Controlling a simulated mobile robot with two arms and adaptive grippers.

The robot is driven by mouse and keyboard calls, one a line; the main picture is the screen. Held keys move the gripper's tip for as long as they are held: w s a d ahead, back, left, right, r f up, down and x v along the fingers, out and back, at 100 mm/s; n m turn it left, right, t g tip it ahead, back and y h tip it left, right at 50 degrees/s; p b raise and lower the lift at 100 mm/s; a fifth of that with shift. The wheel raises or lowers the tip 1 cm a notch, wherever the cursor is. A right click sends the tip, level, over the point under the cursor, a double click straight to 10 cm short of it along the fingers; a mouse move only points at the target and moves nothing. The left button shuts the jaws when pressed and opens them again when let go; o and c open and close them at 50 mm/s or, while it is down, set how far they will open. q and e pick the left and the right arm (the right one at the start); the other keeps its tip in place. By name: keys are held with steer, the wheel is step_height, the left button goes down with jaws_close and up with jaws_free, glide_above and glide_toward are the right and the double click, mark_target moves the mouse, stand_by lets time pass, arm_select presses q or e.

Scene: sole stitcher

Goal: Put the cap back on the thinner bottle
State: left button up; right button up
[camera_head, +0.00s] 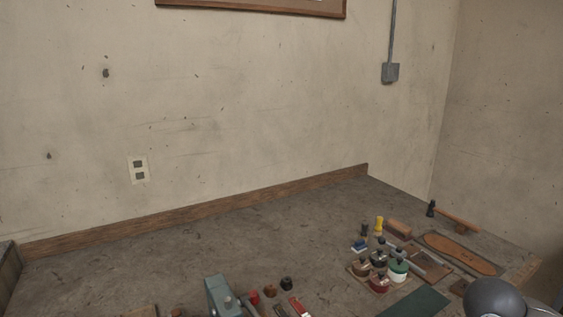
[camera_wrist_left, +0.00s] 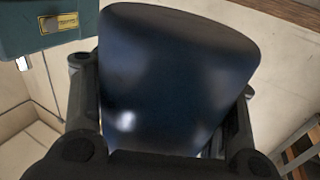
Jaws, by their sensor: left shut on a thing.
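My left gripper (camera_wrist_left: 163,85) is shut on a smooth, glossy dark blue-black object (camera_wrist_left: 180,50), with a finger on each side. The object fills the middle of the left wrist view and is too close to show whole, so I cannot tell for sure that it is the cap. My left gripper does not show in the head view. The thinner bottle cannot be told apart with certainty; small jars with dark tops (camera_head: 379,258) stand grouped at the right of the bench. My right gripper is not in view.
A teal machine (camera_head: 219,296) stands at the bench's front; a teal body with a yellow plate (camera_wrist_left: 58,23) shows in the wrist view. Small red and dark items (camera_head: 270,290) stand beside the machine. A sole-shaped piece (camera_head: 459,254) lies at right. The back of the bench (camera_head: 180,255) is clear.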

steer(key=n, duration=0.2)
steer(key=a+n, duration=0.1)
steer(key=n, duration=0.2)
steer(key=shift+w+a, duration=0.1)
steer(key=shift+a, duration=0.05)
arm_select(q)
steer(key=s+d+h, duration=0.1)
steer(key=s+d, duration=0.2)
steer(key=s, duration=0.3)
steer(key=s+d+m, duration=0.1)
steer(key=s+d, duration=0.3)
steer(key=s, duration=0.2)
steer(key=shift+d+r+h, duration=0.2)
steer(key=shift+r+h, duration=0.05)
steer(key=shift+h, duration=0.15)
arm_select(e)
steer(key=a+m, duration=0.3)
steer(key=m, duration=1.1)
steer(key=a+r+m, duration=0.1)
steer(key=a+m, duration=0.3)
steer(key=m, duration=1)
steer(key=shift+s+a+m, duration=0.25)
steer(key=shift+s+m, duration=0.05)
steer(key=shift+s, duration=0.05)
arm_select(q)
steer(key=shift+s, duration=0.1)
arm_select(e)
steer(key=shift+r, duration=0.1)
